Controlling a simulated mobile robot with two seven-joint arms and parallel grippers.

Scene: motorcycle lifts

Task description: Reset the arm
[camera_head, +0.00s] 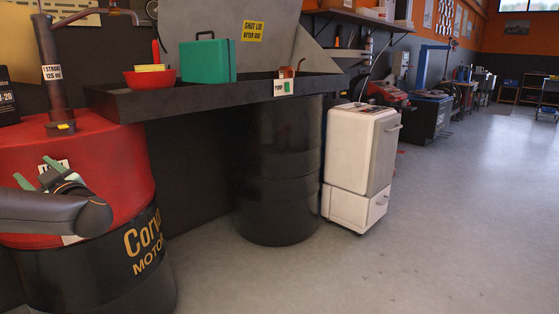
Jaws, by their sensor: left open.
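My left arm comes in from the left edge, its dark grey link lying low in front of the red and black oil drum (95,165). My left gripper (37,172) is at the end of it, with two pale green fingers spread apart and nothing seen between them. It appears in front of the drum's red upper part; whether it touches the drum I cannot tell. My right arm and gripper are not in view.
A dark parts-washer tray (200,100) on a black drum (278,170) holds a green box (207,61) and a red bowl (150,79). A pump (55,75) stands on the red drum. A white cabinet (350,150) stands beside. The floor at right is clear.

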